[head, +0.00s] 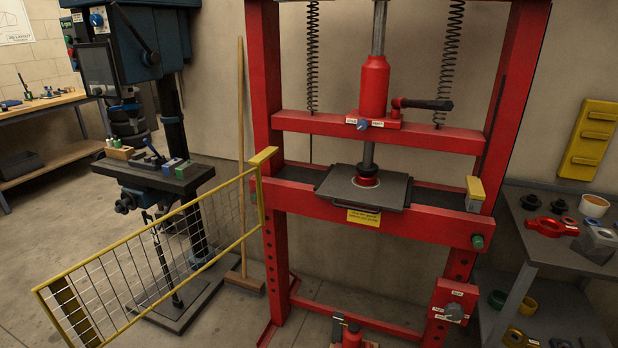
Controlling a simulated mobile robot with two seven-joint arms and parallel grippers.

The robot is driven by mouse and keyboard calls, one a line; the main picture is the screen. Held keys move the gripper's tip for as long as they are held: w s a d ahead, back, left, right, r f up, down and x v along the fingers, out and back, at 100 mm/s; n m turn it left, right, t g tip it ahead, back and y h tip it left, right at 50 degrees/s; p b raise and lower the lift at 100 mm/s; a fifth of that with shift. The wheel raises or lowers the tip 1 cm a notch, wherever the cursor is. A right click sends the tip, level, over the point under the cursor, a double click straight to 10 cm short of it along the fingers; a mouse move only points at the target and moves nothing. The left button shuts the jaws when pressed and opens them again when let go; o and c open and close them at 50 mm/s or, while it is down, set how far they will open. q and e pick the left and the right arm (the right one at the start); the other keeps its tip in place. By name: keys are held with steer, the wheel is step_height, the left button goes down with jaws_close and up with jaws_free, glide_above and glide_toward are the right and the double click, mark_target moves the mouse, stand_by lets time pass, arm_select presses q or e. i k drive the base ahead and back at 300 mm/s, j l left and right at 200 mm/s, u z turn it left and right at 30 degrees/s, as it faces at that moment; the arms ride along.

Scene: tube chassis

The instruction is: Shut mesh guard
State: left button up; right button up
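The mesh guard (160,262) is a yellow-framed panel of wire mesh. It stands open, swung out to the left and toward me from the left upright of the red press (268,150). Its hinged side is at a yellow block (263,157) on that upright, and its free end is at the lower left. A second yellow block (475,191) sits on the right side of the press. The front of the press, with its dark plate (365,188), is uncovered. Neither of my grippers is in view.
A drill press (128,110) stands behind the guard on the left, with a broom (241,150) beside it. A grey shelf unit (540,235) with parts stands at the right. A red object (352,338) is partly cut off at the bottom. Floor is bare around the guard's free end.

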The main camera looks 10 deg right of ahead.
mark_target(62, 291)
steer(key=i+j+z, duration=0.15)
steer(key=j, duration=0.25)
steer(key=j+z, duration=0.15)
steer(key=j, duration=0.25)
steer(key=i+j+z, duration=0.1)
steer(key=j, duration=0.35)
steer(key=j+z, duration=0.45)
steer(key=j, duration=0.4)
steer(key=k+j+z, duration=0.1)
steer(key=j+z, duration=0.4)
steer(key=j, duration=0.35)
steer(key=j+z, duration=0.45)
steer(key=j, duration=0.4)
steer(key=j+z, duration=0.15)
steer(key=j, duration=0.3)
steer(key=i+j+z, duration=0.15)
steer(key=j, duration=0.3)
steer(key=k+j+z, duration=0.2)
steer(key=j, duration=0.15)
